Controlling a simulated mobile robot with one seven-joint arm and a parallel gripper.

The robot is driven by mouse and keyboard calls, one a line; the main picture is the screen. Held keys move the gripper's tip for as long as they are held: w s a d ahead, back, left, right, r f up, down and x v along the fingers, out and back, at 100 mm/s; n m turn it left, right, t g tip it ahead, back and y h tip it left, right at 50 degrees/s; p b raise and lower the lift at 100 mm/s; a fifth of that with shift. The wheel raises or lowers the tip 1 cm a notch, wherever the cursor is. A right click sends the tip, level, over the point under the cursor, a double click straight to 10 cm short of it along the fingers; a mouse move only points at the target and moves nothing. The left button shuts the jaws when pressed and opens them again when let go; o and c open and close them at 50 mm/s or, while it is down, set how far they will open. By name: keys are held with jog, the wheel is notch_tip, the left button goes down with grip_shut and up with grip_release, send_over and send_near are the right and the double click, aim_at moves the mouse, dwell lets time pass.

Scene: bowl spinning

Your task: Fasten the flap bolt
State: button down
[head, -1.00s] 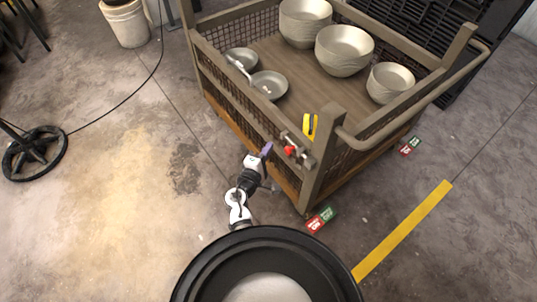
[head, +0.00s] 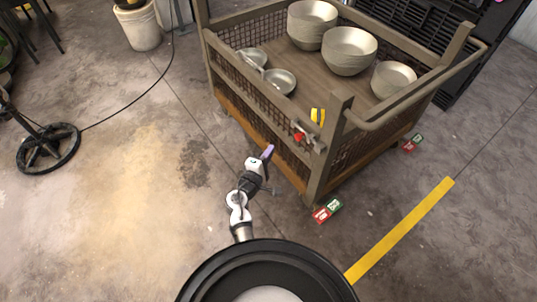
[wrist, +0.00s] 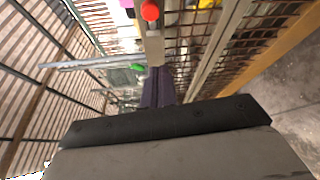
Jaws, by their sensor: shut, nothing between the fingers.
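The bolt with a red knob (head: 299,136) sits on the near upper rail of the mesh-sided crate (head: 340,125), beside its near corner post. In the wrist view, the red knob (wrist: 150,10) shows at the top edge, above a pale metal fitting. My gripper (head: 267,152) is outside the crate, left of and slightly below the bolt, with a clear gap between them. Its purple fingers (wrist: 157,88) are shut and empty, pointing towards the mesh side. I cannot tell whether the bolt is engaged.
Inside the crate are stacked metal bowls (head: 349,50), small pans (head: 280,82) and a yellow item (head: 317,115) near the bolt. Red and green blocks (head: 327,211) lie on the floor by the near corner. Open floor with a yellow stripe (head: 400,230) lies to the right.

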jog(key=shift+s+a, duration=0.15)
jog(key=shift+s, duration=0.1)
dwell(0.5)
